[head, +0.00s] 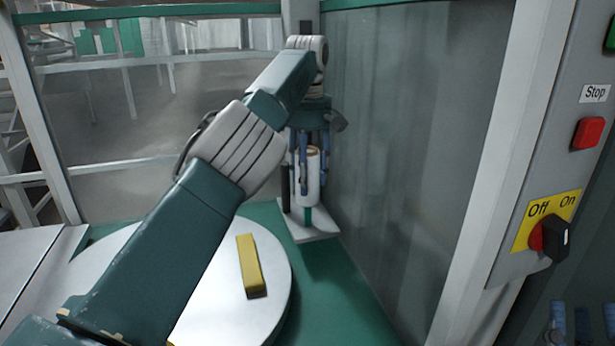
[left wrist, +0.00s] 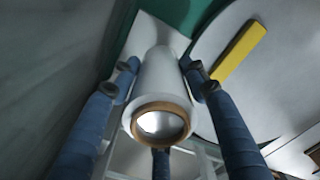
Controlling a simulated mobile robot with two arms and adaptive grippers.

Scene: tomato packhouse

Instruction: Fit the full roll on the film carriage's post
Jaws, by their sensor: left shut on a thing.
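The full roll (head: 313,175) is white film on a brown core, upright in my left gripper (head: 304,175). The blue fingers are shut around its sides. In the left wrist view, the roll (left wrist: 160,85) shows its brown core end close to the camera, between the fingers of the left gripper (left wrist: 160,75). The film carriage (head: 317,236) has a pale base plate, with a short green piece, apparently its post (head: 308,214), showing just below the roll. I cannot tell whether the roll is around it or above it. Blue fingers of my right gripper (head: 583,322) show dimly at lower right.
A round white turntable (head: 275,275) carries a yellow block (head: 251,265) left of the carriage. A clear panel (head: 400,150) stands close on the right. A control post holds a red stop button (head: 587,133) and an Off/On switch (head: 555,238).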

